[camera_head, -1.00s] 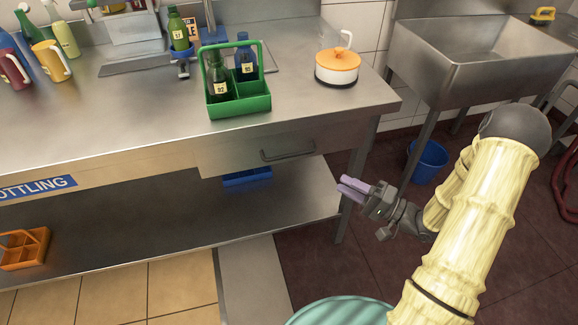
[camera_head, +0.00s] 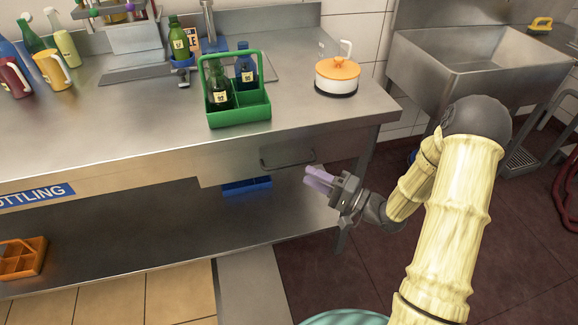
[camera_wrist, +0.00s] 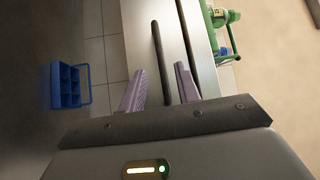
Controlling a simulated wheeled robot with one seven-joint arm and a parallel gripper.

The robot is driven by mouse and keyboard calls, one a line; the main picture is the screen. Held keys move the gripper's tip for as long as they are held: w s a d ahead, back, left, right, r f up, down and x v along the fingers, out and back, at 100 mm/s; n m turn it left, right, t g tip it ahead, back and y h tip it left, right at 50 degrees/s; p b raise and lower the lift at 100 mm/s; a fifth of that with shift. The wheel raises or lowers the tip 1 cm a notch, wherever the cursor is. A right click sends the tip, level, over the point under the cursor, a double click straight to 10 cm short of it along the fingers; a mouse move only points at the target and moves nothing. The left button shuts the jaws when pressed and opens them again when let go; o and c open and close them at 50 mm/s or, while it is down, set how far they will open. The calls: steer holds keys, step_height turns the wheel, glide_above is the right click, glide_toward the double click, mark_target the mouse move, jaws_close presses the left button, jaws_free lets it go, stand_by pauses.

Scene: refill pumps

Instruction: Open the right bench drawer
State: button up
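The right bench drawer (camera_head: 235,168) is a steel front under the worktop at its right end, and it looks shut. Its dark bar handle (camera_head: 287,160) runs level across the front. My gripper (camera_head: 318,180) is just right of and below the handle in the head view, apart from it. In the wrist view the two purple fingers of my gripper (camera_wrist: 160,88) are spread open. The handle (camera_wrist: 160,65) appears there as a dark bar lying ahead of and between the fingers, with nothing gripped. The drawer front (camera_wrist: 195,50) shows beside it.
A green carrier (camera_head: 240,112) with bottles and an orange-lidded pot (camera_head: 337,76) stand on the worktop above. A blue crate (camera_head: 246,186) sits on the lower shelf (camera_head: 200,228), also seen in the wrist view (camera_wrist: 68,85). A sink (camera_head: 470,65) stands to the right.

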mark_target(289, 164)
steer(key=x, duration=0.7)
steer(key=shift+w+a+b, duration=0.25)
steer(key=shift+a+b, duration=0.05)
steer(key=shift+b, duration=0.05)
jaws_close()
